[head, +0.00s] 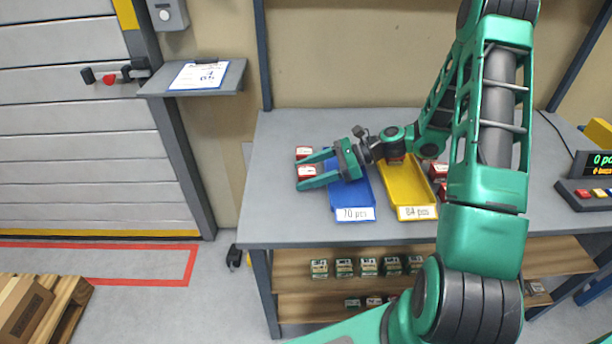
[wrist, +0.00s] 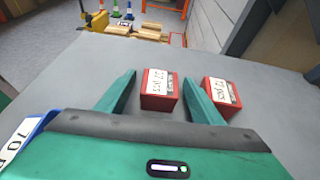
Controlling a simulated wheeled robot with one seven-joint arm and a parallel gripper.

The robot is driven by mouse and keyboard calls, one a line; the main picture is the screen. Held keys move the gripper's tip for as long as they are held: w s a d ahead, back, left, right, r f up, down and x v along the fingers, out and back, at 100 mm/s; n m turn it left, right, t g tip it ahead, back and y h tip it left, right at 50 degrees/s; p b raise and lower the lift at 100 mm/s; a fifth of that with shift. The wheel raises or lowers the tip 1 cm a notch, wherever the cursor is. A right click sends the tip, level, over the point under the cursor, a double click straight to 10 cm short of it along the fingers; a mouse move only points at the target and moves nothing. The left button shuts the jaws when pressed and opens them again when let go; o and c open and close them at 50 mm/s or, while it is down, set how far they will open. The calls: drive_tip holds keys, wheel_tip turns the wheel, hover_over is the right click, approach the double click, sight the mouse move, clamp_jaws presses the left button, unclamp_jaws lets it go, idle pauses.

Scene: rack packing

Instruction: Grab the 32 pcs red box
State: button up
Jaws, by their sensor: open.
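My gripper (head: 303,169) is open over the left part of the grey table, its fingers pointing left. One red box (head: 308,172) with a white label lies between the fingers; it also shows between them in the wrist view (wrist: 160,92). I see gaps beside it there, so it is not clamped. A second red box (head: 303,152) is just outside the far finger, and at the right finger in the wrist view (wrist: 221,97). Both labels are upside down in the wrist view and their numbers are hard to read. More red boxes (head: 438,171) stand right of the yellow bin, partly hidden by my arm.
A blue bin (head: 362,197) labelled 70 pcs is beneath my gripper's wrist. A yellow bin (head: 410,188) labelled 84 pcs stands to its right. Several green boxes (head: 344,267) are on the shelf below. The table's left front is clear. A display unit (head: 590,180) is at right.

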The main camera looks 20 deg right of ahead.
drive_tip(key=c, duration=1.2)
drive_tip(key=shift+r, duration=0.1)
